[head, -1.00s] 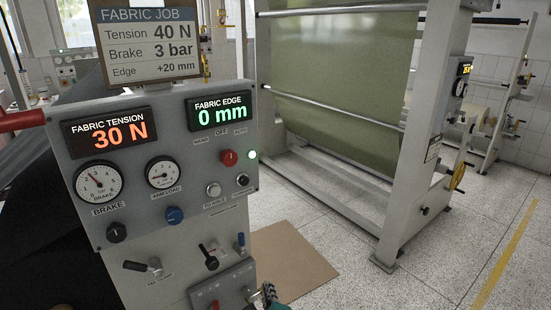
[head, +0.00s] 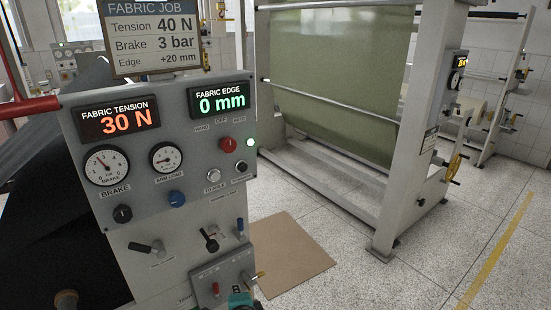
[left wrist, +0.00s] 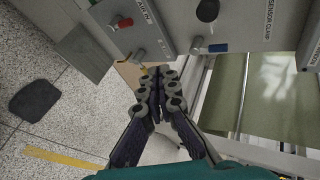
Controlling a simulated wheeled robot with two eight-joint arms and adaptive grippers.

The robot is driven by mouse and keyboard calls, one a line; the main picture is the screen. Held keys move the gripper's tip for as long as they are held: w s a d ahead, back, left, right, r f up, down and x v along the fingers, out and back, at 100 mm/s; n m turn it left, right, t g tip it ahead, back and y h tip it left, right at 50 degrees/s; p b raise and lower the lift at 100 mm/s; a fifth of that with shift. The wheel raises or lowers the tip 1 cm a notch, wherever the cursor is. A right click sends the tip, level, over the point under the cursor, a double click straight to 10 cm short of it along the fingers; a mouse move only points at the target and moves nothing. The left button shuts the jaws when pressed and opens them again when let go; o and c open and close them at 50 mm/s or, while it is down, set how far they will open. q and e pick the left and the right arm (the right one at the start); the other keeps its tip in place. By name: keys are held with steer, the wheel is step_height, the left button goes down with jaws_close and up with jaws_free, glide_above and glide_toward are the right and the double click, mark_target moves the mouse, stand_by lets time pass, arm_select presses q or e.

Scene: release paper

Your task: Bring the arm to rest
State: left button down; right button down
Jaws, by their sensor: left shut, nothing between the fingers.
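My left gripper (head: 241,300) shows only as a small teal and dark part at the bottom edge of the head view, by the lower box of the grey control panel (head: 160,215). In the left wrist view its dark, jointed fingers (left wrist: 158,78) are shut together with nothing between them. They point toward the underside of the panel, below the small red and blue levers, and whether they touch anything is unclear. My right gripper is in neither view.
The panel reads 30 N and 0 mm; a job sign (head: 152,38) above it lists 40 N, 3 bar and +20 mm. A brown mat (head: 288,255) lies on the floor to the right. A green fabric frame (head: 335,80) stands behind; speckled floor is clear at right.

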arm_select(q)
steer(key=s+a+n+g+h, duration=0.1)
steer(key=s+a+n+g, duration=0.1)
steer(key=s+n, duration=0.5)
steer(key=s+a+n+g+h, duration=0.2)
steer(key=s+a+n, duration=0.3)
steer(key=s+n, duration=0.2)
steer(key=shift+a+r+n, duration=0.2)
steer(key=shift+r+n, duration=0.2)
steer(key=shift+n, duration=0.3)
